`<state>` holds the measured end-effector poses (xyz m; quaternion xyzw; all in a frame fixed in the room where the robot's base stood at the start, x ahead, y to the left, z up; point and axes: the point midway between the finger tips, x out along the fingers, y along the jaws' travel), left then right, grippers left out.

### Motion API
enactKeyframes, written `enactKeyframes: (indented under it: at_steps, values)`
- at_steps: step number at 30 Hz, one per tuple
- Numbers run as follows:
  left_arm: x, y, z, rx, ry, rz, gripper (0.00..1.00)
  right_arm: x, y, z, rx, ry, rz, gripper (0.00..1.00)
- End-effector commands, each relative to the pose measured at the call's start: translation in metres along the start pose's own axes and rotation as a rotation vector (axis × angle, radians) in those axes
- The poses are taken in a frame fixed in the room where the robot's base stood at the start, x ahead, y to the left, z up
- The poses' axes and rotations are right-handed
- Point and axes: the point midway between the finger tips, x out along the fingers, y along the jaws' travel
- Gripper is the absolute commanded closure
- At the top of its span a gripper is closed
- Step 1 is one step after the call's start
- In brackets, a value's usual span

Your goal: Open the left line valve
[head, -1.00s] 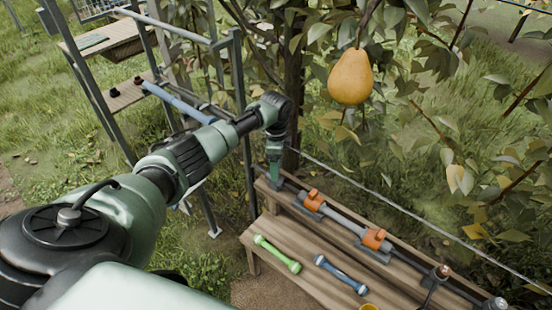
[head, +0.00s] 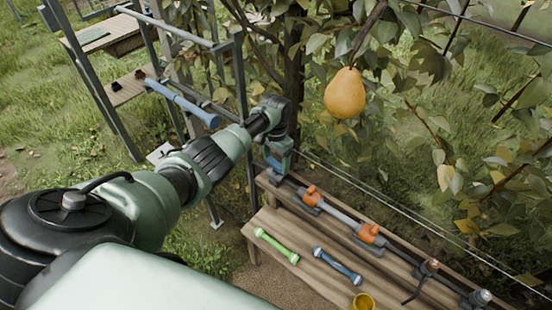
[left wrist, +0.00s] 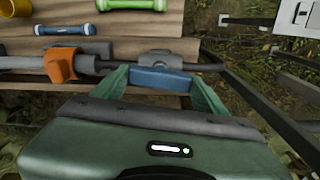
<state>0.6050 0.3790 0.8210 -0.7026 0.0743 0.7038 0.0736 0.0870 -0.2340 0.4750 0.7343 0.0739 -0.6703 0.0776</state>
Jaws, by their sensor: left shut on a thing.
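The left line valve shows as a blue handle (left wrist: 160,80) at the left end of the grey pipe (head: 340,215), which runs along the wooden bench. My left gripper (left wrist: 158,82) is shut on this blue handle, one green finger at each end of it. In the head view the left gripper (head: 278,160) points down at the pipe's left end, and a bit of blue (head: 273,163) shows at its fingers. The valve body under the handle is mostly hidden by the gripper. My right gripper is not in view.
Two orange fittings (head: 312,196) sit along the pipe. A green-ended tube (head: 277,246), a blue tube (head: 338,266) and a yellow cup (head: 363,301) lie on the bench (head: 300,265). A pear (head: 345,93) hangs above among leaves. A metal rack (head: 240,110) stands left of the gripper.

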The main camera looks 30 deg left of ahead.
Motion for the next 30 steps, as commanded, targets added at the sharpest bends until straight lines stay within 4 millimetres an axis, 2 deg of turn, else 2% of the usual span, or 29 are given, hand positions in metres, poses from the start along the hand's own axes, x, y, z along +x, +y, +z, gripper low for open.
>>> enactKeyframes:
  at_steps: [10,26,27,28,30]
  values:
    - [-0.0014,-0.0011,-0.0007,-0.129,0.002,-0.002,0.68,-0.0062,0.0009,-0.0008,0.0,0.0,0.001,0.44]
    - [-0.0014,-0.0014,-0.0011,-0.15,0.004,-0.003,0.68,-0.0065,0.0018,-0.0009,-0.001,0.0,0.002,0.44]
    - [-0.0014,-0.0015,-0.0011,-0.15,0.004,-0.002,0.16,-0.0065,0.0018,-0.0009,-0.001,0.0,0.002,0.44]
    - [-0.0014,-0.0014,-0.0011,-0.149,0.004,-0.002,0.08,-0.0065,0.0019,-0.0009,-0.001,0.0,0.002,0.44]
    - [-0.0012,-0.0013,-0.0009,-0.149,0.003,-0.002,0.05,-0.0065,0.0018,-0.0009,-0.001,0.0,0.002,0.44]
